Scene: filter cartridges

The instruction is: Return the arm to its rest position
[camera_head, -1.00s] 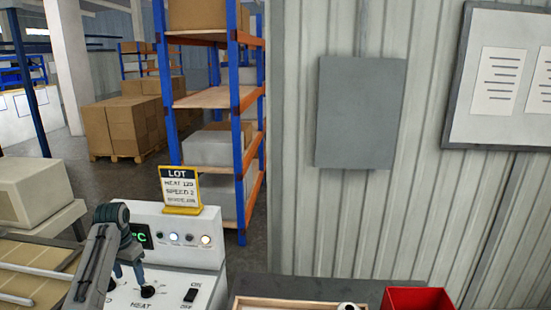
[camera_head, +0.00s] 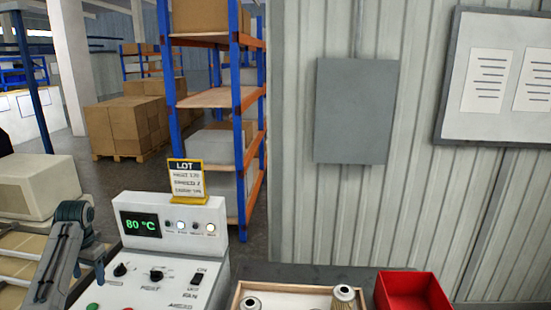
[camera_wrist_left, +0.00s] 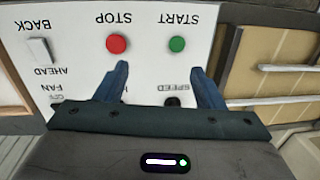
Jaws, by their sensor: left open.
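My left arm comes in from the lower left in the head view. Its left gripper (camera_head: 100,272) hangs at the left side of the white control panel (camera_head: 217,258), fingers pointing down. In the left wrist view the gripper (camera_wrist_left: 158,70) is open and empty, its two blue fingers apart above the panel. The red STOP button (camera_wrist_left: 117,44) and green START button (camera_wrist_left: 177,44) show just beyond the fingertips. My right gripper is not in view.
The panel's display (camera_head: 140,225) reads 80 °C, and a LOT card (camera_head: 187,181) stands on top. A shallow wooden tray (camera_head: 237,296) with cartridges and a red bin (camera_head: 412,290) are to the right. A conveyor with a pale box (camera_head: 40,187) lies left.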

